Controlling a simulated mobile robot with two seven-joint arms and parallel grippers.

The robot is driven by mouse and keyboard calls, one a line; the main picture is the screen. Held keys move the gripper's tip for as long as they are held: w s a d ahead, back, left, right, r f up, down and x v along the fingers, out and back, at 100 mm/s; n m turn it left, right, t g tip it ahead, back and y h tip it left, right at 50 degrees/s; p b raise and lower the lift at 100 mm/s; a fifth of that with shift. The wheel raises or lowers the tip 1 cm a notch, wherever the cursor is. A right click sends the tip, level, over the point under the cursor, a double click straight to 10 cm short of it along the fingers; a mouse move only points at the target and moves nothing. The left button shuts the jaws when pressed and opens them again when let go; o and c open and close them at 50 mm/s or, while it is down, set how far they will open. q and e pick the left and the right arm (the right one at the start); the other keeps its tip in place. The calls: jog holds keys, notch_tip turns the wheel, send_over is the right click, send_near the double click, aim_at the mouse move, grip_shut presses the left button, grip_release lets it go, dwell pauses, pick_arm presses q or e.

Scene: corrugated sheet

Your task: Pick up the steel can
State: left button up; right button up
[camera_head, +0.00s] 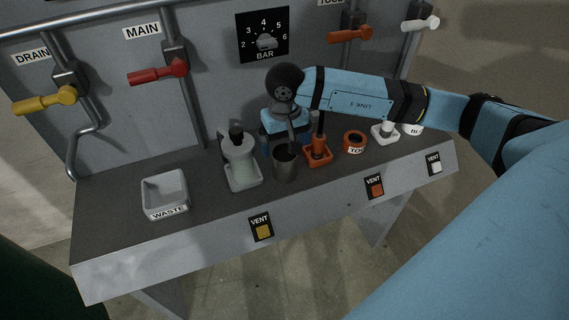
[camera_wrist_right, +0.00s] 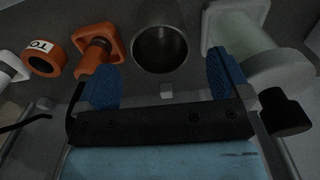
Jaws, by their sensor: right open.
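The steel can (camera_head: 284,166) stands upright on the bench, between a pale bottle-like holder and an orange stand. In the right wrist view the can (camera_wrist_right: 160,47) shows as a round grey cup with an open, dark mouth. My right gripper (camera_head: 286,142) is just behind the can in the head view. In the wrist view its two blue-padded fingers (camera_wrist_right: 163,78) are apart, one toward each side of the can, and nothing is between their pads. I cannot tell whether the fingers touch the can. My left gripper is not in view.
The pale holder (camera_head: 241,165) and the orange stand (camera_head: 318,152) flank the can closely. An orange ring (camera_head: 354,142) and a white stand (camera_head: 385,133) sit farther right. A tray marked WASTE (camera_head: 165,195) is at left. Valve levers and a panel stand behind the bench (camera_head: 110,213).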

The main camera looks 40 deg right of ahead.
aim_at(285, 155)
notch_tip(285, 155, down, 5)
jog(key=shift+f+p, duration=0.1)
jog(key=shift+p, duration=0.25)
jog(key=c, duration=1)
jog(key=shift+w, duration=0.1)
